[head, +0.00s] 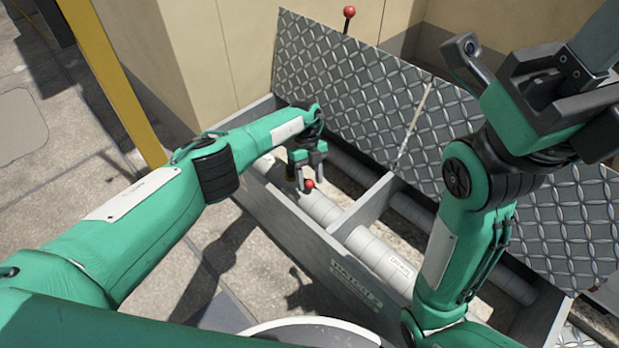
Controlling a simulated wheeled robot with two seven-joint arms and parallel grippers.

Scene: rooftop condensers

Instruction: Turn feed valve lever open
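A lever with a red ball knob (309,184) stands low over a pale pipe in the open trough. I take it to be the feed valve lever; its arm is mostly hidden. My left gripper (310,180) points down at it, its two grey fingers apart on either side of the knob. Whether they touch the knob I cannot tell. My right arm is raised close to the camera at the right, with its wrist at the upper right. Its fingertips are not clear, and it is away from the lever.
The grey trough (280,215) has raised walls and a cross divider (368,202). Diamond-plate covers (345,85) lean up behind it. A second red knob (349,11) shows above them. A yellow post (112,85) stands beside my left arm. Paving (45,170) at left is clear.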

